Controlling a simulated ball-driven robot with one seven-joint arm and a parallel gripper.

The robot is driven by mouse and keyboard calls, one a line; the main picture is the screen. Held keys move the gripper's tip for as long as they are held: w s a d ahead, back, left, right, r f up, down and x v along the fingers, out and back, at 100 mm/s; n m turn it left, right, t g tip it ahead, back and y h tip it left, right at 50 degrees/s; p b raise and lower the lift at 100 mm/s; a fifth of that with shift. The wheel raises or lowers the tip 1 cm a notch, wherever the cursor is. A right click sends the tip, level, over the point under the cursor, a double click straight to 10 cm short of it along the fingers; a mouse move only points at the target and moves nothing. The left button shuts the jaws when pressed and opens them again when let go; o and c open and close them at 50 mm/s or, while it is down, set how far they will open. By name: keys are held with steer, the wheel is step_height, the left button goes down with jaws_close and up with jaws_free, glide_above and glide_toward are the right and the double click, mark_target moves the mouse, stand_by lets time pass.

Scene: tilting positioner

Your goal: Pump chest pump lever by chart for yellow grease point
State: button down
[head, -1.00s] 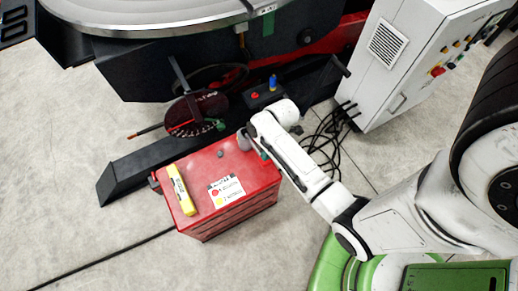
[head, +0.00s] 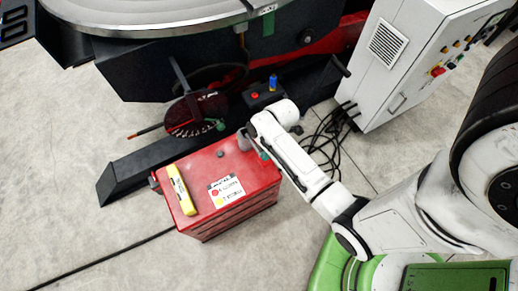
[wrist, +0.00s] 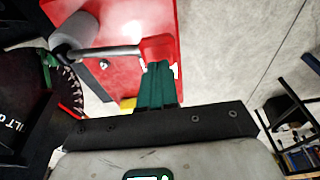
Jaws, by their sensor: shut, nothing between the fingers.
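The red chest (head: 235,210) stands on the floor; a white chart (head: 226,191) with a red dot and a yellow dot lies on its lid. A grey pump cylinder (head: 244,140) is at its far right corner, partly behind my arm. In the wrist view the cylinder (wrist: 78,32) has a metal lever rod (wrist: 112,51) running right. My gripper (wrist: 157,72), with green fingers, is shut and empty at the rod's right end; whether it touches is unclear. In the head view my arm mostly hides the gripper. I cannot make out a yellow grease point.
A yellow object (head: 181,190) lies on the chest's left side. The black positioner base leg (head: 150,165) runs behind the chest. A black box (head: 262,97) with red and blue parts, cables (head: 328,135) and a grey cabinet (head: 395,60) are beyond. Floor at left is mostly clear.

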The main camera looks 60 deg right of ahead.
steer(key=shift+f, duration=0.1)
steer(key=shift+w+f+b, duration=0.1)
steer(key=shift+f+b, duration=2.5)
steer(key=shift+f, duration=1)
steer(key=shift+r, duration=0.2)
step_height(320, 180, up, 14)
steer(key=p, duration=1.4)
steer(key=shift+r, duration=0.15)
